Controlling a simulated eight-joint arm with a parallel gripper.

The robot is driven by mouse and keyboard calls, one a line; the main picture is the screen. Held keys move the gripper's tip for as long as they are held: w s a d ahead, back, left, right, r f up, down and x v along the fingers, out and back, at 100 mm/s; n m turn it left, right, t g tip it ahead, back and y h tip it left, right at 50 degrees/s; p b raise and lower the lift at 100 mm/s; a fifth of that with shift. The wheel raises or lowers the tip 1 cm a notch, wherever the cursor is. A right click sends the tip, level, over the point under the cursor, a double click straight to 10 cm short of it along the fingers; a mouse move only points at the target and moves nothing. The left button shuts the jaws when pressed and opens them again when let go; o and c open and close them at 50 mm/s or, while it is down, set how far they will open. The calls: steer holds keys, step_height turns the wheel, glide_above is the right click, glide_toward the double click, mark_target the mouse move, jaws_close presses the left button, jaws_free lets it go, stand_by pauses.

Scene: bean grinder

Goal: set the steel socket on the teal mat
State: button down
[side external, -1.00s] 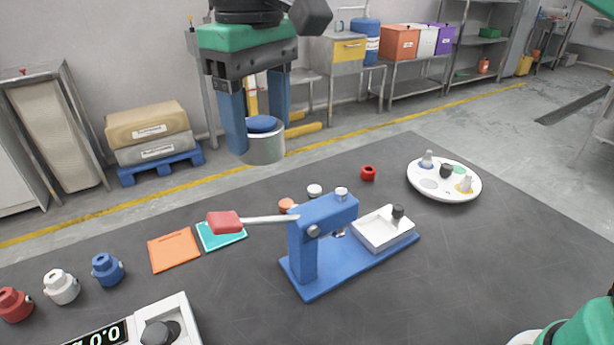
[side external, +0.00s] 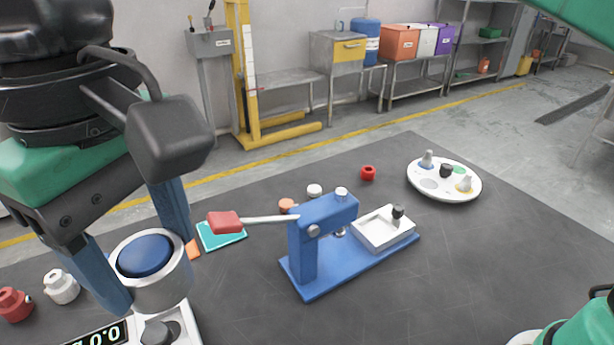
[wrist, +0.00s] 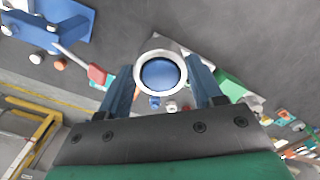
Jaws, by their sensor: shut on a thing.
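The steel socket (side external: 168,292) is a short silver cylinder with a blue round centre. My gripper (side external: 152,270) is shut on it, with one blue finger on each side, and holds it up in the air near the scale at the lower left. In the wrist view the socket (wrist: 161,51) sits between the two fingers as a silver ring around blue. The teal mat (side external: 222,239) lies on the dark table to the right of my gripper, partly under the view of a red-handled lever. No object rests on the part of the mat that shows.
A blue press (side external: 305,255) with its red-tipped lever (side external: 225,222) stands right of the mat, the lever reaching over it. A scale (side external: 112,335) and red and white pieces are at lower left. A white plate (side external: 445,195) is far right.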

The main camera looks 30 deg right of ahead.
step_height(320, 180, down, 23)
steer(key=shift+f, duration=0.1)
stand_by(0.7)
steer(key=shift+f, duration=0.15)
steer(key=shift+c, duration=0.7)
jaws_free()
